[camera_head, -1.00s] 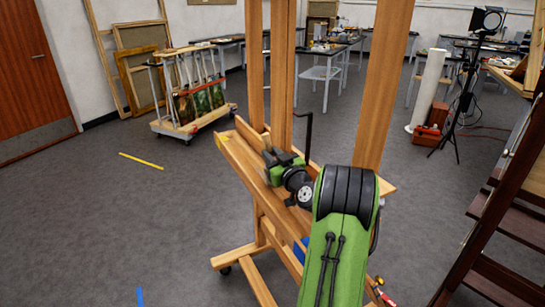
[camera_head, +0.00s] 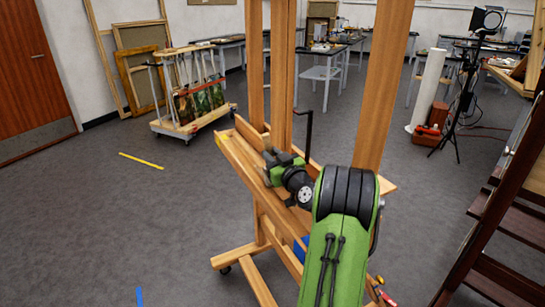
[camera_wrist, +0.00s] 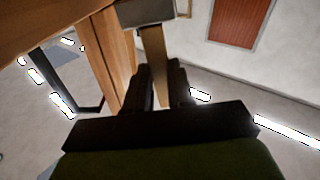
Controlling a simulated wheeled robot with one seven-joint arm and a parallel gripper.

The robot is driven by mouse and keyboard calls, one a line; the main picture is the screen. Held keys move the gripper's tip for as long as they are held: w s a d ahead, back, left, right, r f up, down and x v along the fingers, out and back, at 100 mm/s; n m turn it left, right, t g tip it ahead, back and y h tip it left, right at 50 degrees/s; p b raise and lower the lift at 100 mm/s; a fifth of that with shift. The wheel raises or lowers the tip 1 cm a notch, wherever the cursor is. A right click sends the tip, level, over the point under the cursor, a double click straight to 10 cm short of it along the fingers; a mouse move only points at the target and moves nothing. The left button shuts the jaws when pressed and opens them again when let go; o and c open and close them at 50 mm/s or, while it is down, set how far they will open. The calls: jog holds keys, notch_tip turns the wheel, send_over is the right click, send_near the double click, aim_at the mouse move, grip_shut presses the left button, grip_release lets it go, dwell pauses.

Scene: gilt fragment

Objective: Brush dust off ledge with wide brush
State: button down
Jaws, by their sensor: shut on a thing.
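The ledge (camera_head: 240,168) is the long wooden tray of an easel, running from upper left to lower right in the head view. In the wrist view, my gripper's two dark fingers (camera_wrist: 163,85) are shut on the flat wooden handle of the wide brush (camera_wrist: 153,58). The brush's grey head shows at the top edge of that view; its bristle end is out of frame. In the head view the brush is mostly hidden by my gripper. Dust on the ledge cannot be made out.
Easel uprights (camera_head: 380,90) rise close behind my arm, and a black crank (camera_head: 309,130) sticks up beside my gripper. A dark wooden frame (camera_head: 500,210) stands at the right. A painting trolley (camera_head: 190,105) is at back left. The left floor is clear.

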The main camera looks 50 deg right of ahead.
jog(key=shift+w+a+p+x, duration=0.3)
jog(key=shift+a+p+x, duration=0.65)
jog(key=shift+x, duration=6.55)
jog(key=b+v, duration=0.7)
jog(key=v, duration=0.8)
jog(key=shift+d+f, duration=0.15)
jog(key=shift+d, duration=0.05)
notch_tip(320, 180, up, 9)
jog(key=p, duration=0.5)
